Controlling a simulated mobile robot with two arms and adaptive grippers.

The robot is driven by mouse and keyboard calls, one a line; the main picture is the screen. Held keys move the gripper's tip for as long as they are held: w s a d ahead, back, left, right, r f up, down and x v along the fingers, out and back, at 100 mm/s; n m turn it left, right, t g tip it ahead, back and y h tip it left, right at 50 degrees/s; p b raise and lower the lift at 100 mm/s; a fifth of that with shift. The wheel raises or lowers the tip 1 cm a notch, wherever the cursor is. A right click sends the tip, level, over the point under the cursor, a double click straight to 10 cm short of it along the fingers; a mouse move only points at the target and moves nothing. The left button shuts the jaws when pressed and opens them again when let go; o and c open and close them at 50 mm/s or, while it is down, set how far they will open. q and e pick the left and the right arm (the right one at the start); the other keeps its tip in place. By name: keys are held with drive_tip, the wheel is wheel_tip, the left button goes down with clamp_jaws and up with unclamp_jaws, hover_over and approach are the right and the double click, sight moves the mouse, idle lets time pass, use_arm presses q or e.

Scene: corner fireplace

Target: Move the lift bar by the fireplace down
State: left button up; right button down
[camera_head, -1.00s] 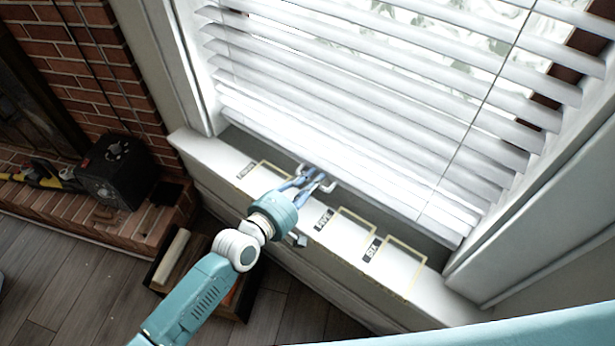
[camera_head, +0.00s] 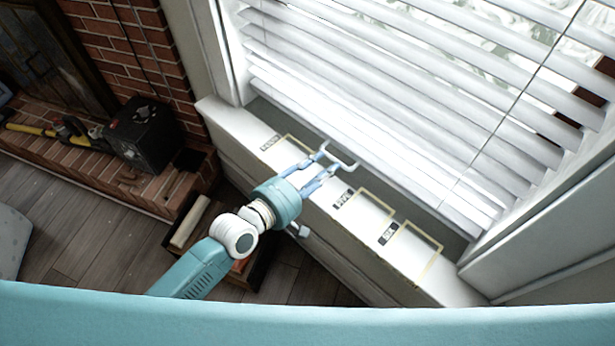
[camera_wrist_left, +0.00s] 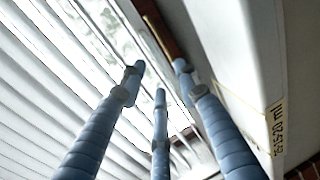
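The white lift bar (camera_head: 341,160) is a small U-shaped handle at the bottom edge of the white window blind (camera_head: 390,125). The blind hangs low, its bottom edge a little above the sill. My left gripper (camera_head: 325,163) is at the bar, above the sill, with its blue fingers spread on the near side of it. I cannot tell whether they touch the bar. In the left wrist view the three fingers (camera_wrist_left: 160,78) stand apart with nothing between them, and blind slats show at left. My right gripper is not in view.
The white sill (camera_head: 235,125) carries labelled yellow outlines (camera_head: 365,203). A brick hearth (camera_head: 90,170) with a black box (camera_head: 145,135) is at left. A low open box (camera_head: 190,222) with items stands on the wood floor below the sill. The window's side wall closes the right.

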use_arm(q)
drive_tip(key=v, duration=0.6)
drive_tip(key=shift+s+a, duration=0.2)
drive_tip(key=shift+s, duration=0.05)
